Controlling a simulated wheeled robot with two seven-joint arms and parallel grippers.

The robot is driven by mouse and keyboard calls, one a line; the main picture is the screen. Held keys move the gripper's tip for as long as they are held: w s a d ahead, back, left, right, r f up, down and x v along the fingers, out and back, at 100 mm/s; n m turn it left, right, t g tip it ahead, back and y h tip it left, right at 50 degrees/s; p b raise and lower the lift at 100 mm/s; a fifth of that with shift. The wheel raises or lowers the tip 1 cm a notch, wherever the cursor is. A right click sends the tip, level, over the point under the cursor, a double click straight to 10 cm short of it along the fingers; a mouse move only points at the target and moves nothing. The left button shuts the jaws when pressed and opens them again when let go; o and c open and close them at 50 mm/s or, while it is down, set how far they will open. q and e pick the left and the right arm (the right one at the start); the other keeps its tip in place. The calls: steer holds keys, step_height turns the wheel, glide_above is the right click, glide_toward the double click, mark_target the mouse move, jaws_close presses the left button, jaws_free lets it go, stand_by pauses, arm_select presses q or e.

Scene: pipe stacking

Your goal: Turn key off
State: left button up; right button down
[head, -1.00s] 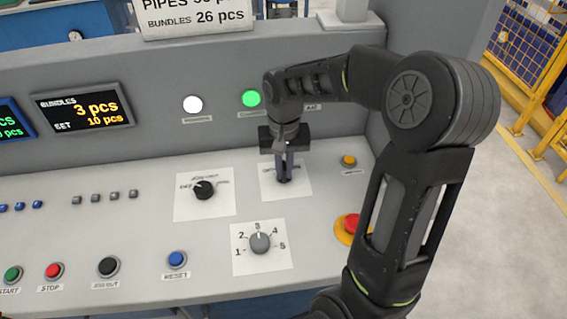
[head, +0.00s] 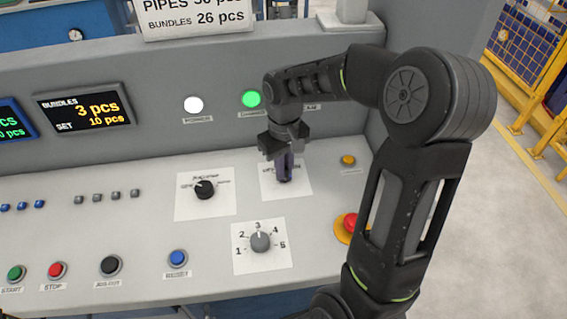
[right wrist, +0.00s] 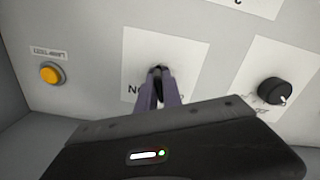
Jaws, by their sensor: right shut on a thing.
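The key switch sits on a white label plate (head: 298,187) on the sloped panel, right of a black selector knob. My right gripper (head: 285,179) comes down onto it and is shut on the key. In the right wrist view, the gripper's fingers (right wrist: 160,88) meet around a small dark piece, the key (right wrist: 157,70), at the middle of the white plate (right wrist: 190,70). The fingers hide most of the key and part of the lettering, so its exact angle cannot be told. My left gripper is not in view.
The black selector knob (head: 204,189) is to the left and a grey numbered dial (head: 260,241) is in front. A yellow button (head: 348,160) and a red emergency button (head: 352,222) lie to the right, close to my right arm. A green lamp (head: 251,99) is lit behind.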

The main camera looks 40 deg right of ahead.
steer(key=n, duration=0.3)
steer(key=shift+p, duration=0.35)
steer(key=c, duration=1.3)
jaws_free()
step_height(320, 180, up, 7)
steer(key=p, duration=0.5)
